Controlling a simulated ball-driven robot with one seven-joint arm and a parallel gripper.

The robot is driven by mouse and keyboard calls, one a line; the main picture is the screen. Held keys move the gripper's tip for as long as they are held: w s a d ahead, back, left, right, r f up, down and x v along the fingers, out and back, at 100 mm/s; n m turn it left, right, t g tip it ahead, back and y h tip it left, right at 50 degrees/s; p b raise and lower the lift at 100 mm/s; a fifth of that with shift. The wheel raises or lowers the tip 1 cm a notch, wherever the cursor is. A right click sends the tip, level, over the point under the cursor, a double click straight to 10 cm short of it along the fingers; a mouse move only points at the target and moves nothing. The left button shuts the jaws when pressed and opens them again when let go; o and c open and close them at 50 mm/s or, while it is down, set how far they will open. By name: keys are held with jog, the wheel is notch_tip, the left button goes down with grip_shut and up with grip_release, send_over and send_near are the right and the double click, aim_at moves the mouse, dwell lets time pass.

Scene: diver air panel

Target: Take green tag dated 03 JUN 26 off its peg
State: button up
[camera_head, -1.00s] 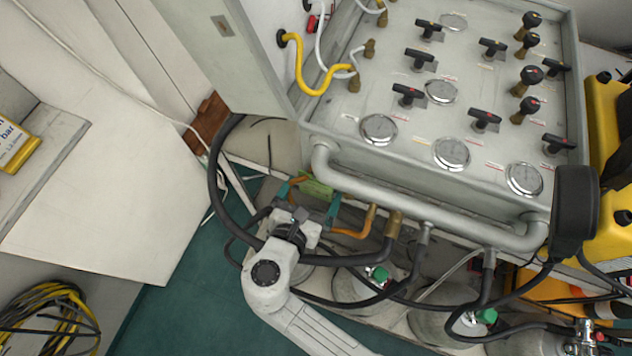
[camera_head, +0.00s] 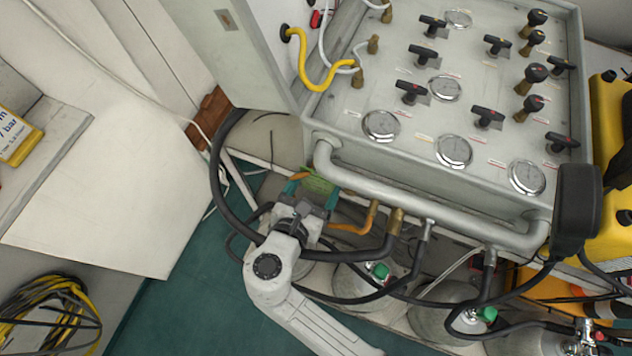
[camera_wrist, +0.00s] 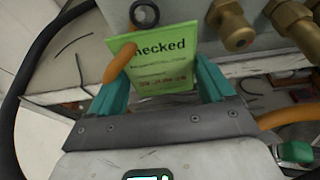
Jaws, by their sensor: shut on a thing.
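The green tag (camera_wrist: 165,68) stands between the teal fingers of my gripper (camera_wrist: 158,84) in the wrist view. It reads "checked" in dark print, with a red date line too blurred to read surely. My gripper is shut on the tag's side edges. An orange rod-like piece (camera_wrist: 118,64) crosses the tag's upper left; I cannot tell whether it is the peg. In the head view the tag (camera_head: 320,184) shows as a small green patch at my gripper (camera_head: 310,194), below the panel's left front corner.
The grey air panel (camera_head: 400,165) with gauges and its front pipe (camera_head: 420,200) is close above. Brass fittings (camera_wrist: 235,28) are right of the tag. Black hoses (camera_head: 216,180) loop at left, and an orange hose (camera_head: 350,231) lies at right. Green-valved cylinders (camera_head: 350,285) stand below.

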jog(key=shift+r, duration=0.2)
jog(key=shift+s+a+r, duration=0.1)
jog(key=shift+s+a, duration=0.05)
jog(key=shift+s, duration=0.1)
jog(key=s+a+b, duration=0.1)
jog(key=s+a, duration=0.2)
jog(key=s, duration=0.5)
jog(key=s+a+b, duration=0.1)
jog(key=s+a, duration=0.2)
jog(key=s, duration=0.5)
jog(key=shift+s+b, duration=0.2)
jog(key=shift+b, duration=0.1)
